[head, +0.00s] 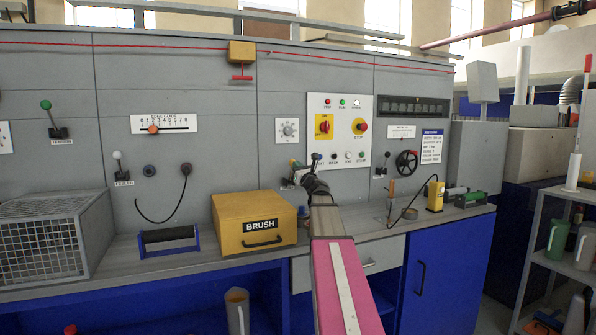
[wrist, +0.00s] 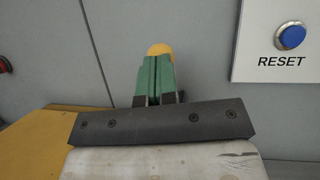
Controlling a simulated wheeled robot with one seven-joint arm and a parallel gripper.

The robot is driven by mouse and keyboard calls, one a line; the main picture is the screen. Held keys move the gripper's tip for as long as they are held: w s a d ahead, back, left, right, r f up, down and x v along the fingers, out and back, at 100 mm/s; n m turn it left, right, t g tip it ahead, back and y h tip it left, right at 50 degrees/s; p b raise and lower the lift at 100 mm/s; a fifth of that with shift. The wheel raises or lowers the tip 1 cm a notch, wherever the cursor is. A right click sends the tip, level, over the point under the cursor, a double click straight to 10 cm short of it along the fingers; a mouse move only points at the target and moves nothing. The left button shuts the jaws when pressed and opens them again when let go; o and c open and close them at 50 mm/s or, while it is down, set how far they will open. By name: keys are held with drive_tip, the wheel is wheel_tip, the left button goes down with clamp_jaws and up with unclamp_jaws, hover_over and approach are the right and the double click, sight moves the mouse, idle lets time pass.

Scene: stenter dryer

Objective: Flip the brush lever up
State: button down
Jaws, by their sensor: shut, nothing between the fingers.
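The brush lever shows only as a yellow rounded knob (wrist: 158,48) in the wrist view, just beyond my fingertips. Its shaft is hidden behind my fingers, so I cannot tell how it is tilted or whether they touch it. My gripper (wrist: 157,62) is shut and empty, its green fingers together in front of the grey panel. In the head view my gripper (head: 296,165) is close to the panel, above and right of the yellow BRUSH box (head: 232,222). There it largely covers the lever and a small label.
A blue RESET button (wrist: 291,37) on a white plate is right of my fingers. The white control panel (head: 340,118) with a red-and-yellow switch (head: 324,126) is close by. Left of the box are a blue-framed tray (head: 168,240) and a mesh cage (head: 45,245).

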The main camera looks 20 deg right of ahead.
drive_tip(key=shift+w+r, duration=0.15)
drive_tip(key=shift+r, duration=0.05)
drive_tip(key=s+r+v, duration=0.1)
drive_tip(key=r+v, duration=0.1)
drive_tip(key=v, duration=1.2)
drive_tip(key=shift+s, duration=0.25)
